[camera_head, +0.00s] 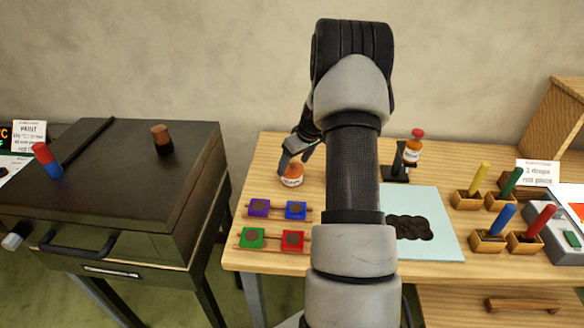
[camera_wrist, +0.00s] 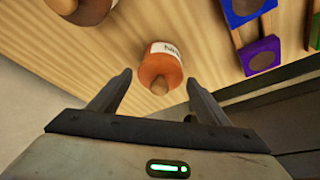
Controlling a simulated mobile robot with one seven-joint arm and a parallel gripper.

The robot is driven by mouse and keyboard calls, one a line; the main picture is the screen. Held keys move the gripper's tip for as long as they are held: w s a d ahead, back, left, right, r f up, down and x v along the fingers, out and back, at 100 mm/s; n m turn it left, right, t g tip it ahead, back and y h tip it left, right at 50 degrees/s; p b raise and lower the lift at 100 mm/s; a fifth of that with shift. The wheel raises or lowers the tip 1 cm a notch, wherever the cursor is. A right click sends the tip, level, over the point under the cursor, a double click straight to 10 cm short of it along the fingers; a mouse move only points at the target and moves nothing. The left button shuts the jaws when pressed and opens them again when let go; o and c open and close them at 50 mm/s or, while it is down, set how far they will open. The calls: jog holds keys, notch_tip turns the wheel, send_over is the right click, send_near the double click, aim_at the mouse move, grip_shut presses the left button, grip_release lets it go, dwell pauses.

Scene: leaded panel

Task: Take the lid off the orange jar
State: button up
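The orange jar (camera_head: 291,176) stands on the wooden table's left part, with a white label. My gripper (camera_wrist: 158,78) is open, one finger to each side of the knob's line, and nothing is between the fingers. The jar body lies just beyond the fingertips. In the head view my gripper (camera_head: 296,158) is right above the jar, and its fingers partly hide it.
Purple, blue, green and red tiles (camera_head: 258,208) lie in front of the jar. A second orange-brown object (camera_wrist: 80,8) is cut off at the wrist view's corner. A small red-capped bottle (camera_head: 413,147) sits on a black stand (camera_head: 397,172). A dark cabinet (camera_head: 110,190) stands left.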

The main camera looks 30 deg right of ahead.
jog(key=c, duration=0.7)
jog(key=shift+r, duration=0.1)
jog(key=shift+c, duration=0.2)
